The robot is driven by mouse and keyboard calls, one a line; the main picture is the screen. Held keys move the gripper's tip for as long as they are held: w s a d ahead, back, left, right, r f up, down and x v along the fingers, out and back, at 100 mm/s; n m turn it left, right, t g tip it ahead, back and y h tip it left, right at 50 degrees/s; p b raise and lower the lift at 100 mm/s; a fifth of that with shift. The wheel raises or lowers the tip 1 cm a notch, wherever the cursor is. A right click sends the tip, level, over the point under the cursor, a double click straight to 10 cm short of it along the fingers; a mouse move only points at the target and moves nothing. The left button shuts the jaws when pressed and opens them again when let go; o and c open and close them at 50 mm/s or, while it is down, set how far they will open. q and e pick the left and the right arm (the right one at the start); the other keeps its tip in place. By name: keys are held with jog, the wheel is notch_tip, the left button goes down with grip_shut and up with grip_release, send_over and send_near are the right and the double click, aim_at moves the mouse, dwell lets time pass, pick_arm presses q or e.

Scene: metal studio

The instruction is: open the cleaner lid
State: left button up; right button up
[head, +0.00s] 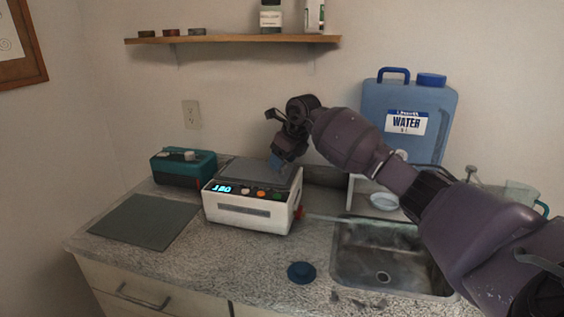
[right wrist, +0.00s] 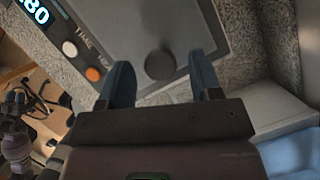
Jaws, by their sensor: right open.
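The cleaner (head: 246,213) is a white box on the counter with a lit display and coloured buttons on its front. Its grey lid (head: 248,172) lies flat and shut on top. In the right wrist view the lid (right wrist: 206,20) carries a round dark knob (right wrist: 160,64). My right gripper (head: 275,163) is over the right part of the lid, pointing down. Its two blue fingers (right wrist: 165,82) are apart and empty, with the knob showing in the gap beyond the tips. I cannot tell how high above the lid they are.
A teal box (head: 183,170) and a dark mat (head: 145,222) are left of the cleaner. A sink (head: 385,258) and a blue water jug (head: 412,100) are to the right. A blue round cap (head: 301,272) lies in front. A wooden shelf (head: 232,39) hangs above.

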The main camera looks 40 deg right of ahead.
jog(key=shift+w+f, duration=0.15)
jog(key=shift+f, duration=0.2)
